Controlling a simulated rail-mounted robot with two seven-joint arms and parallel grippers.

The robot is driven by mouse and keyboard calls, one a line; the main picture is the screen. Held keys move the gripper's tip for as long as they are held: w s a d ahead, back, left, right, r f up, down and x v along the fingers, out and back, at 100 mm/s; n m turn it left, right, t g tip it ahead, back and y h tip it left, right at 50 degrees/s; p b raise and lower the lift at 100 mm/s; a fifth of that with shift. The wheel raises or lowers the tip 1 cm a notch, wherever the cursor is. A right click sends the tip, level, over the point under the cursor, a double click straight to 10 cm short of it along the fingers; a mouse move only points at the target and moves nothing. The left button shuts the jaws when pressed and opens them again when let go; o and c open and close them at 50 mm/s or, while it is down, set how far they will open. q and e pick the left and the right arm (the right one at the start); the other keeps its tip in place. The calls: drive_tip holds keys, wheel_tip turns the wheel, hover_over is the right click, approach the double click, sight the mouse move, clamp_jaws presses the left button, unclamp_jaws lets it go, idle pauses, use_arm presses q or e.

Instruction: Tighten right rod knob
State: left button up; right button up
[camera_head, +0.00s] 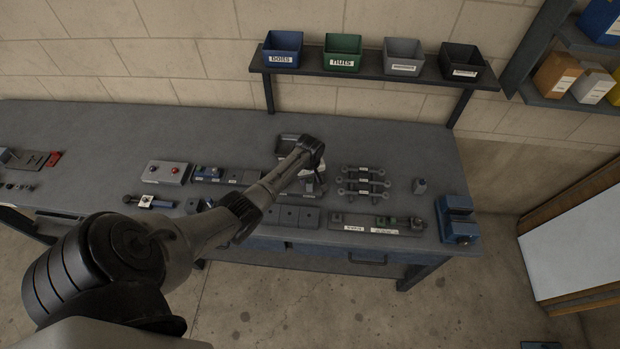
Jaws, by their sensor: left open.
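My left arm reaches in from the lower left, and its wrist bends down over the middle of the workbench. My left gripper (316,187) is open just below the wrist, small and partly hidden by the arm. Several short dark rods (363,181) with rounded ends and pale labels lie in rows just right of it. A long dark plate (375,229) with a few small fittings lies in front of the rods. I cannot tell which part is the right rod knob. My right gripper is not in view.
Labelled bins (342,52) sit on the shelf behind.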

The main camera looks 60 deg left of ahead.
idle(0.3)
use_arm(q)
drive_tip(key=c, duration=0.9)
